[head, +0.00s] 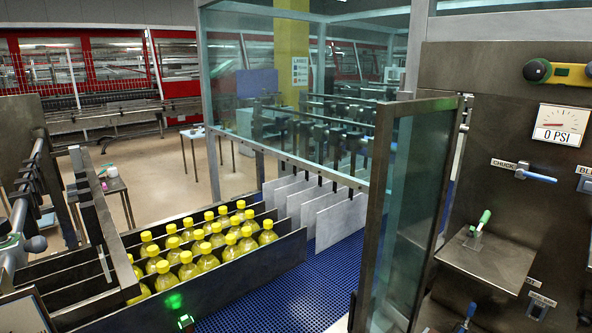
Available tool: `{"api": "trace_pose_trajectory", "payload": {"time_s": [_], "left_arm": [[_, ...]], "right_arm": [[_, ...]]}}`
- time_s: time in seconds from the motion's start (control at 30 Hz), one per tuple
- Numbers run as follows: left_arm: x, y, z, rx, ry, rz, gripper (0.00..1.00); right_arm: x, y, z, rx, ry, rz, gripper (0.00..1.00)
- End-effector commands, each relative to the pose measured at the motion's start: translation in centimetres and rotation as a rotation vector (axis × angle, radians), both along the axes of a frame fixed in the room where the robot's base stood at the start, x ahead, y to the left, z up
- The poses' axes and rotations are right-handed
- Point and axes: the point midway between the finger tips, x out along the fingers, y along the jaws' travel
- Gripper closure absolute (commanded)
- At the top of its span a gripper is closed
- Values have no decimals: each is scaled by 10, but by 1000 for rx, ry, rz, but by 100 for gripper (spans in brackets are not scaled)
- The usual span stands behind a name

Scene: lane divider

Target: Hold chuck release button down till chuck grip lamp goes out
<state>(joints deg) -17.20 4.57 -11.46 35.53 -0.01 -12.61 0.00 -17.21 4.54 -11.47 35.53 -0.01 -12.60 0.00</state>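No button or lamp labelled as chuck release or chuck grip can be made out. A plate reading "CHUCK" (503,164) is on the dark metal panel at the right, beside a blue-handled valve (535,176). A gauge (562,125) above it reads 0 PSI. A green light (174,302) glows at the front of the bottle lanes; I cannot tell what it signals. Small labels (541,299) low on the right are too small to read. Neither of my grippers shows in the head view.
Yellow-capped bottles (200,240) stand in rows between dark lane walls. White divider plates (335,219) hang over the blue conveyor (300,292). An open glass door (408,215) stands before the panel. A metal shelf (490,262) with a green-handled clamp (480,222) juts out at right.

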Motion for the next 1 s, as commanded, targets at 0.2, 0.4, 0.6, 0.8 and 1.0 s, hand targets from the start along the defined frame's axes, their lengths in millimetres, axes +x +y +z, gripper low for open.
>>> {"api": "trace_pose_trajectory", "payload": {"time_s": [0.2, 0.4, 0.6, 0.8, 1.0], "left_arm": [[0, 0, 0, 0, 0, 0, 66], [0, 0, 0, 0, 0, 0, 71], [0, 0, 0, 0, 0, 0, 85], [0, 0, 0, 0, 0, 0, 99], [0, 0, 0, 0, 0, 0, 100]], "right_arm": [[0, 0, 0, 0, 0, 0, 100], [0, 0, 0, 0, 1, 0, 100], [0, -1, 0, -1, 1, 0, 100], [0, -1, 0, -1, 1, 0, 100], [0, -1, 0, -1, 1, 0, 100]]}}
